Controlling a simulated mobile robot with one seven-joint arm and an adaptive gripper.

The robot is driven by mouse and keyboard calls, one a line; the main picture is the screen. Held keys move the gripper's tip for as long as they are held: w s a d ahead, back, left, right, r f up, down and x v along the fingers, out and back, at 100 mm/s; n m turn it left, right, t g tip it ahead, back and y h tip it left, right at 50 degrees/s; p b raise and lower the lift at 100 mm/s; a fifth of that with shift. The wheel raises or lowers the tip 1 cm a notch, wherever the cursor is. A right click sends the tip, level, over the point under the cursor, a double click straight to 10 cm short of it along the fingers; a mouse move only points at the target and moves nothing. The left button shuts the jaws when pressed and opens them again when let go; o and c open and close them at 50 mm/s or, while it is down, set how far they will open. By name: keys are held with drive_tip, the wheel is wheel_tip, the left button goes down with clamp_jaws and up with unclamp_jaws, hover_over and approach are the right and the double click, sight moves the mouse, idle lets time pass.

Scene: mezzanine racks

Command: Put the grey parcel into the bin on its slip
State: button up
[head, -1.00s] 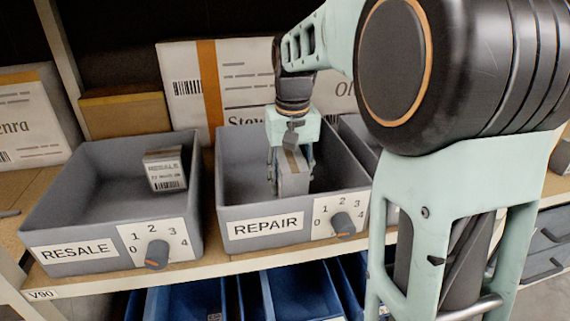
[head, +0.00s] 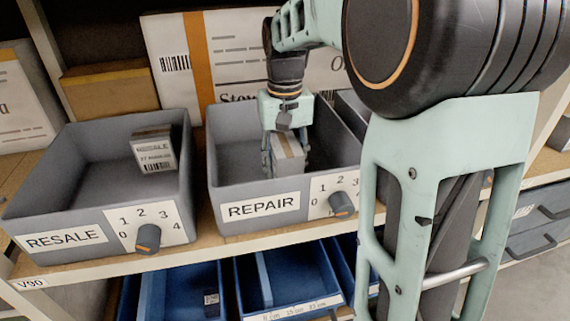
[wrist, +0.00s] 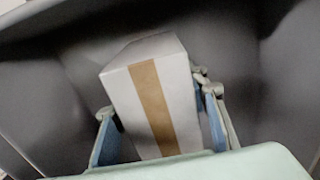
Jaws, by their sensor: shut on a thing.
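My gripper (head: 284,150) is shut on the grey parcel (head: 288,153), inside the walls of the REPAIR bin (head: 262,225). In the wrist view the parcel (wrist: 150,95) is a pale grey box with a brown tape strip, between the two fingers (wrist: 160,125). I cannot tell whether it touches the bin floor. The RESALE bin (head: 70,257) stands to the left, with a small box labelled RESALE (head: 155,151) inside it. No slip shows on the faces of the held parcel that I see.
Each bin has a dial with numbers on its front, the RESALE dial (head: 148,238) and the REPAIR dial (head: 341,205). Large cartons (head: 165,65) stand behind the bins. Blue bins (head: 290,275) sit on the shelf below. Another grey bin is partly hidden behind my arm.

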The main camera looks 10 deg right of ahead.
sight(285, 144)
drive_tip(key=o, duration=1.5)
drive_tip(key=shift+f, duration=0.15)
drive_tip(key=shift+o, duration=0.2)
wheel_tip(285, 144, up, 9)
drive_tip(key=p, duration=0.3)
drive_tip(key=shift+f, duration=0.1)
